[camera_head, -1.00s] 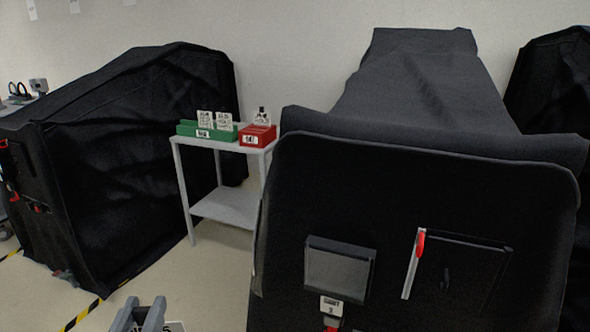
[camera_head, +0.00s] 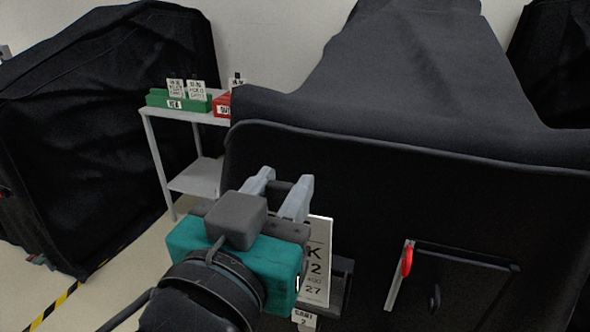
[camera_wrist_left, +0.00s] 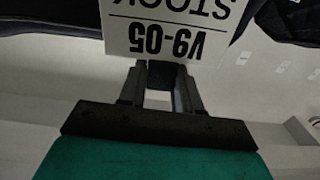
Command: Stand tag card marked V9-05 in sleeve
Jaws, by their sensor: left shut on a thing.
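My left gripper (camera_head: 283,185) is shut on the white tag card (camera_head: 318,262). In the left wrist view the card (camera_wrist_left: 165,30) shows V9-05 and STOCK, upside down, with the jaws at its edge. In the head view the card hangs down from the fingers, its left part hidden by my gripper. It stands before the grey sleeve (camera_head: 345,285) on the large covered cart and covers most of it. The card's lower edge shows, so it seems in front of the sleeve; the gap cannot be judged. My right gripper is not in view.
A white label (camera_head: 304,319) sits below the sleeve. A red handle (camera_head: 407,261) is beside a dark panel to the right. A grey side table (camera_head: 197,178) at back left bears a green tray (camera_head: 158,100) with cards and a red tray (camera_head: 221,107).

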